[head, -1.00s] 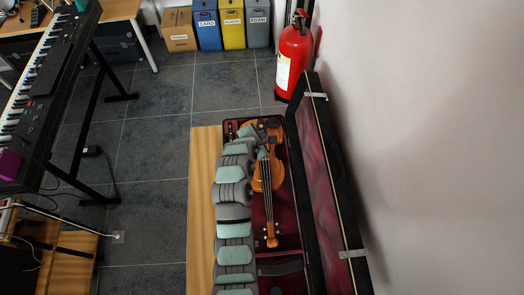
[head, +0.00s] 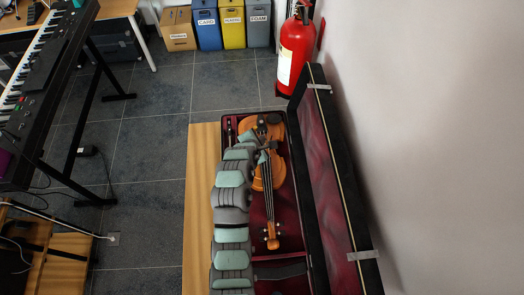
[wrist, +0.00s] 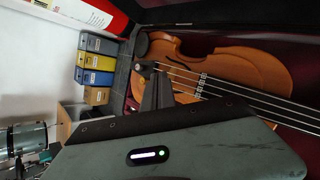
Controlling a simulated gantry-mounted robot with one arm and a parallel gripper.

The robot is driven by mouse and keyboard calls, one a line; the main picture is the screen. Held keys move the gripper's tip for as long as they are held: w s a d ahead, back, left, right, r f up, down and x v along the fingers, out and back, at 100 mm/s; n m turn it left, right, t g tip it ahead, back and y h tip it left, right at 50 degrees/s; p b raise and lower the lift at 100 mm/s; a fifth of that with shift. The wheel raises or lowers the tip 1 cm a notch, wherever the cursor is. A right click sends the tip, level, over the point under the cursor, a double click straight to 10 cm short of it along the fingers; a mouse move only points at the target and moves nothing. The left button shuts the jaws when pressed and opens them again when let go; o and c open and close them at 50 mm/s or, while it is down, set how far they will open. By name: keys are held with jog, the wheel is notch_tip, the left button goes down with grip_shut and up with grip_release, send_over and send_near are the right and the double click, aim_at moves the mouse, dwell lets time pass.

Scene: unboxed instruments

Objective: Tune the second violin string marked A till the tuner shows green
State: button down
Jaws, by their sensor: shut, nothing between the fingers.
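The violin (head: 276,174) lies face up in its open case, scroll and pegs (head: 271,236) towards the bottom of the head view. In the wrist view, its orange-brown body (wrist: 250,68), strings and bridge (wrist: 200,86) show. My gripper (head: 265,144) is over the tailpiece end of the violin. In the wrist view, my gripper's dark fingers (wrist: 156,92) are shut and empty beside the string ends; I cannot tell whether they touch anything. String markings are too small to read. I cannot make out a tuner display.
The case's raised lid (head: 336,180) stands close on the right, by the wall. A red fire extinguisher (head: 295,58) stands beyond it. The wooden surface (head: 200,200) left of the case is clear. A keyboard (head: 48,60) is on the far left, recycling bins (head: 206,28) at the back.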

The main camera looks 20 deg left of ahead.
jog(key=shift+f, duration=1.05)
jog(key=shift+f, duration=0.15)
dwell(1.1)
jog(key=shift+f+p, duration=0.3)
jog(key=shift+f, duration=0.3)
dwell(0.5)
jog(key=shift+r+p, duration=0.75)
jog(key=shift+p, duration=0.3)
notch_tip(320, 180, up, 5)
jog(key=p, duration=0.4)
jog(key=shift+p, duration=0.35)
